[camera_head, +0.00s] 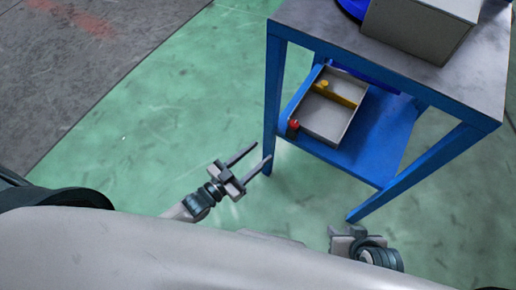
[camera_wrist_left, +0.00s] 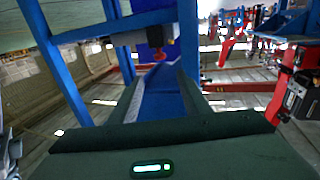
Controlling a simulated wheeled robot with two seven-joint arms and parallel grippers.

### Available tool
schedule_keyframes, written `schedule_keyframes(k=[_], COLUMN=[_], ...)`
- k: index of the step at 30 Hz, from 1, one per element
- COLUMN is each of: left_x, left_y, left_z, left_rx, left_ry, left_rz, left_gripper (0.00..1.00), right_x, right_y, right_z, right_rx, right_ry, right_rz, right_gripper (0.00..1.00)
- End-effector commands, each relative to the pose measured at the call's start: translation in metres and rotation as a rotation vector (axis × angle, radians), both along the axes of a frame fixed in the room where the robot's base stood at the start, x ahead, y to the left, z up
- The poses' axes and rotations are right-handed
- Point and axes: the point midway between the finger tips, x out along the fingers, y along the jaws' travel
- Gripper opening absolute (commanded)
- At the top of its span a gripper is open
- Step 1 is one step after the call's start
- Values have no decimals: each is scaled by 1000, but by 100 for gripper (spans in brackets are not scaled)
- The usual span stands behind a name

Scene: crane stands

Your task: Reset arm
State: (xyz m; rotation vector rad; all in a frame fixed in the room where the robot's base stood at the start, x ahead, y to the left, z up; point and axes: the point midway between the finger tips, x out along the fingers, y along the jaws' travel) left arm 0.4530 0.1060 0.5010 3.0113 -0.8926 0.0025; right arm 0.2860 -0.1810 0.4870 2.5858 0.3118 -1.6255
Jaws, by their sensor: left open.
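My left gripper (camera_head: 261,152) is open and empty in the head view, its two fingers pointing toward the blue stand. Its fingers also show in the left wrist view (camera_wrist_left: 160,88), spread apart with nothing between them; the blue shelf lies beyond. My right gripper (camera_head: 346,236) is at the lower right of the head view, below the stand's front leg. Its fingers are too foreshortened to tell whether they are open.
A blue stand with a grey top (camera_head: 330,22) fills the upper right. A grey box (camera_head: 415,28) sits on top. Green floor (camera_head: 150,130) is clear at left.

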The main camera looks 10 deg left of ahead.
Motion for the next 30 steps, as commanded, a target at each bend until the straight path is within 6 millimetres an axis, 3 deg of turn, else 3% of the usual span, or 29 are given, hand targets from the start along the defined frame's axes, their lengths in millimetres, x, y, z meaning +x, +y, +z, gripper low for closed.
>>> schedule_keyframes(k=[16,23,30], left_x=[0,-9,-39], left_y=[-3,-2,15], left_z=[-3,-13,-23], left_rx=[24,101,206], left_ry=[59,235,490], left_rz=[26,96,180], left_gripper=[43,43,43], right_x=[-3,-3,-2], right_y=[0,0,0], right_z=[-2,-2,-2], right_rx=[-1,0,0], right_ry=[7,6,5], right_rz=[1,1,1], right_gripper=[31,31,31])
